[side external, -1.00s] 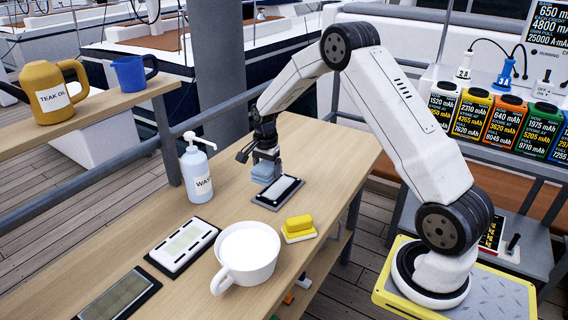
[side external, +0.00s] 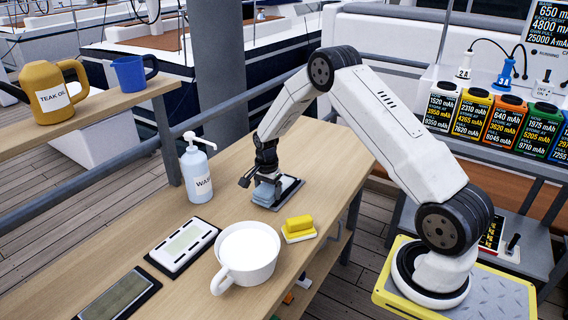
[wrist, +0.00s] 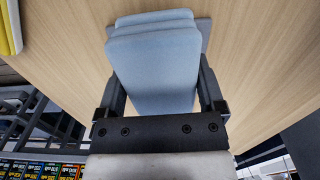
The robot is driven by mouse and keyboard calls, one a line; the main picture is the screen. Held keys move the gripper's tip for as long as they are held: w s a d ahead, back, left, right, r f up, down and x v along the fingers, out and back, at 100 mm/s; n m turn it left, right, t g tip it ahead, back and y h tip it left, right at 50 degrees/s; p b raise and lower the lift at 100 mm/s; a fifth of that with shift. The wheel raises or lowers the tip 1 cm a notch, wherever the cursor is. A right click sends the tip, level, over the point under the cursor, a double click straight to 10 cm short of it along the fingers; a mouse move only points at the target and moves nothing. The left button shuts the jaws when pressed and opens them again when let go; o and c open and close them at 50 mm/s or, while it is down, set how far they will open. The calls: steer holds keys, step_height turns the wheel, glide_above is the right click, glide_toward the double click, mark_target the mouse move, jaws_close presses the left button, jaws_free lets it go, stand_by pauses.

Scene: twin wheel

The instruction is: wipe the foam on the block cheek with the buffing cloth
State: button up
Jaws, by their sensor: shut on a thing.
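My gripper (side external: 264,182) is shut on the light blue buffing cloth (side external: 263,194), a folded pad. It holds the cloth low over the near-left part of a dark flat plate (side external: 293,188), which I take to be the block cheek. The cloth appears to touch the plate, though the contact is hidden. In the wrist view the cloth (wrist: 153,70) fills the space between the fingers, and a grey plate edge (wrist: 205,32) shows beyond it. The white foam area on the plate is mostly hidden by the cloth and gripper.
A white pump bottle (side external: 197,172) stands left of the gripper. A yellow block on a dish (side external: 299,228) and a large white mug (side external: 246,254) are nearer. Two flat panels (side external: 182,247) lie front left. Bare wood lies behind the plate.

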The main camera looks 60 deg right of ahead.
mark_target(289, 178)
steer(key=shift+d, duration=0.55)
steer(key=shift+c, duration=0.5)
steer(key=shift+d+f, duration=0.1)
steer(key=shift+d, duration=5.65)
steer(key=shift+a, duration=6.4)
steer(key=shift+d+r, duration=0.1)
steer(key=shift+r, duration=4)
